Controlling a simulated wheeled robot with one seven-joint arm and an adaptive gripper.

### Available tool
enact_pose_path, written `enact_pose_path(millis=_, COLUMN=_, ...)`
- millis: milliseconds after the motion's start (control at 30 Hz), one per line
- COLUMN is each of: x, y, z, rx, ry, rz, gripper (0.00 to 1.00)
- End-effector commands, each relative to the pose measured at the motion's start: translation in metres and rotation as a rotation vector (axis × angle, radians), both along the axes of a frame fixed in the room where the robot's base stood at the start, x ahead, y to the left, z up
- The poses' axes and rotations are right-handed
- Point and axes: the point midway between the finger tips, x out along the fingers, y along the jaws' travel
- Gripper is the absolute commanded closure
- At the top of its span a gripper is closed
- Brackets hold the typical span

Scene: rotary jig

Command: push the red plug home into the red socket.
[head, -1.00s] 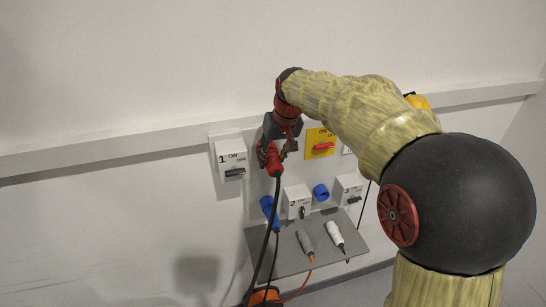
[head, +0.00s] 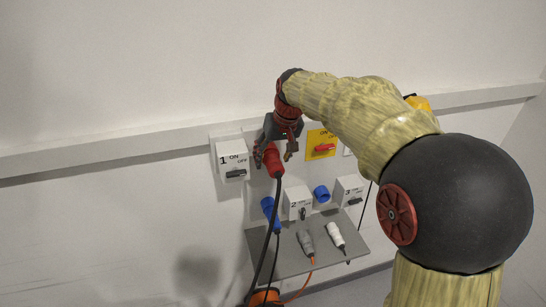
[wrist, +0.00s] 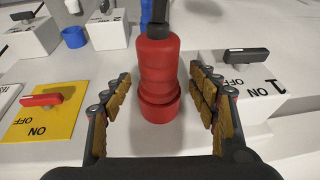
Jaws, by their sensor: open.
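The red plug (head: 274,162) is at the wall panel, between switch box 1 and the yellow switch plate, with its black cable hanging down. In the wrist view the red plug (wrist: 157,65) stands between the fingers, with a wider red collar at its lower end. I cannot tell whether that collar is the plug's or the red socket's, nor how deep the plug sits. My gripper (head: 275,151) is open around the red body; in the wrist view the padded fingers of my gripper (wrist: 165,100) show gaps on both sides.
Switch box 1 (head: 232,160) is close on the left and the yellow switch plate (head: 321,144) on the right. Below are a blue plug (head: 271,212), a blue socket (head: 321,194), box 2 (head: 297,204) and box 3 (head: 348,190). A grey shelf (head: 285,262) holds grey and white connectors.

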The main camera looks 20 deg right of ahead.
Motion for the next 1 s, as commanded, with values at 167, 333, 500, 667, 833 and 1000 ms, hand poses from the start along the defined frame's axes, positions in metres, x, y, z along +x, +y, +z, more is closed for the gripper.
enact_pose_path(millis=167, x=-0.001, y=0.0, z=0.002, rx=0.0, ry=0.001, rz=0.0, gripper=0.41)
enact_pose_path(millis=333, x=-0.007, y=-0.002, z=0.021, rx=0.0, ry=-0.002, rz=0.0, gripper=0.41)
enact_pose_path(millis=500, x=-0.018, y=-0.006, z=0.054, rx=-0.001, ry=-0.004, rz=-0.001, gripper=0.41)
enact_pose_path(millis=667, x=-0.028, y=-0.009, z=0.083, rx=-0.001, ry=-0.003, rz=-0.001, gripper=0.41)
enact_pose_path(millis=833, x=-0.036, y=-0.011, z=0.103, rx=0.0, ry=-0.001, rz=0.0, gripper=0.41)
enact_pose_path(millis=1000, x=-0.039, y=-0.011, z=0.112, rx=0.0, ry=0.001, rz=0.0, gripper=0.41)
